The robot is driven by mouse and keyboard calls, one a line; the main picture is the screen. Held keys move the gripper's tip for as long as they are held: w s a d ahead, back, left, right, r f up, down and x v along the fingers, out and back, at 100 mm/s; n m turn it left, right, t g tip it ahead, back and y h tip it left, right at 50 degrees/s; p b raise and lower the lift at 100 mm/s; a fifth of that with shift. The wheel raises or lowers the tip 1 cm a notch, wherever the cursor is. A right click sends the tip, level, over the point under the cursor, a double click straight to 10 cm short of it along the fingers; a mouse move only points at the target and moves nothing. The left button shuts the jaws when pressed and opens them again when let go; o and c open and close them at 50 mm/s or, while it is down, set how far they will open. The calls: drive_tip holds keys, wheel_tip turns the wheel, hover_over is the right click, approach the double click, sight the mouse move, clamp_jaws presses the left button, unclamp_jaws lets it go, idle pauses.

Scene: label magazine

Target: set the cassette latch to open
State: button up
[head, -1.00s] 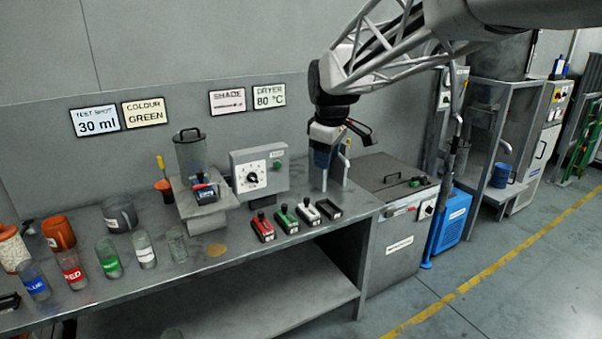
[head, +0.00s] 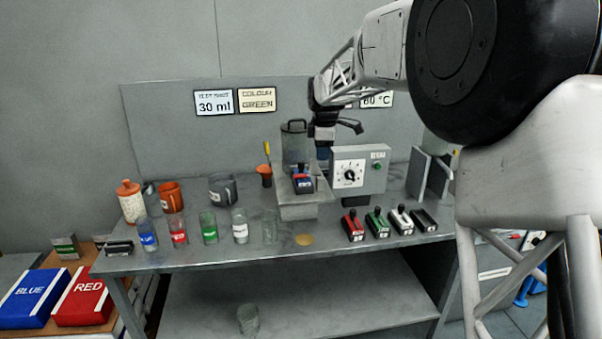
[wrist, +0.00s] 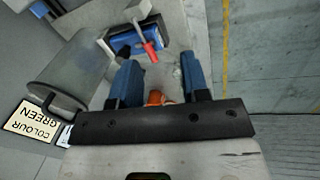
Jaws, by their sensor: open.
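A blue cassette (head: 303,183) sits on the grey stand (head: 298,212) below a clear hopper (head: 296,143). In the wrist view the blue cassette (wrist: 128,42) lies beyond my fingers, with a grey lever with a red tip (wrist: 150,52) by it; this looks like the latch. I cannot tell its setting. My gripper (wrist: 160,80) is open and empty, and the red tip shows just beyond the gap between its blue fingers.
The dial box (head: 359,170) stands just right of the stand. An orange cup (head: 265,175) is left of it. Red, green and white cassettes (head: 353,224) (head: 377,222) (head: 401,220) and an empty holder (head: 424,220) line the front right. Several labelled glasses (head: 209,227) stand at left.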

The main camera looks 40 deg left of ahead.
drive_tip(key=n, duration=0.2)
approach(299, 175)
drive_tip(key=shift+w+a+f, duration=0.15)
drive_tip(key=shift+w+f, duration=0.05)
drive_tip(key=shift+f, duration=0.25)
drive_tip(key=shift+f, duration=0.1)
drive_tip(key=shift+w+a+f, duration=0.15)
drive_tip(key=shift+w+f, duration=0.05)
drive_tip(key=shift+f, duration=1.05)
drive_tip(key=shift+w+a+f, duration=0.15)
drive_tip(key=shift+a+f, duration=0.05)
drive_tip(key=shift+f, duration=1.05)
drive_tip(key=shift+w+a+f, duration=0.15)
drive_tip(key=shift+w+f, duration=0.05)
drive_tip(key=shift+f, duration=1.05)
clamp_jaws()
